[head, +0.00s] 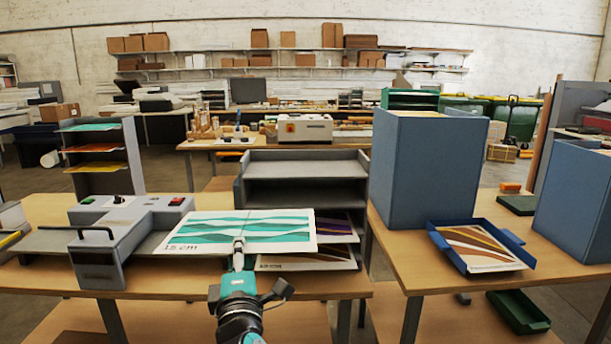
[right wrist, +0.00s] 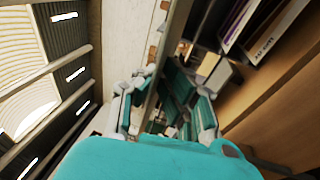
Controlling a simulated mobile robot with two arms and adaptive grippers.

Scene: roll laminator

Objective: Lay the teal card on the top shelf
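The teal card (head: 225,229), white with teal wave bands and "15 cm" printed on it, is held roughly flat in the head view. My right gripper (head: 239,244) is shut on its near edge. In the right wrist view its fingers close on a thin sheet seen nearly edge-on. The grey shelf unit (head: 240,190) stands just behind the card. Its top shelf (head: 305,169) is bare. The card hides part of the lower shelves, where purple and brown cards show at the right. My left gripper is not in view.
The grey laminator (head: 100,255) stands left of the card on the wooden table. A blue cabinet (head: 425,170) rises to the right of the shelf unit. A blue tray (head: 437,243) with a brown-striped card is in front of it. A rack (head: 127,160) stands behind the laminator.

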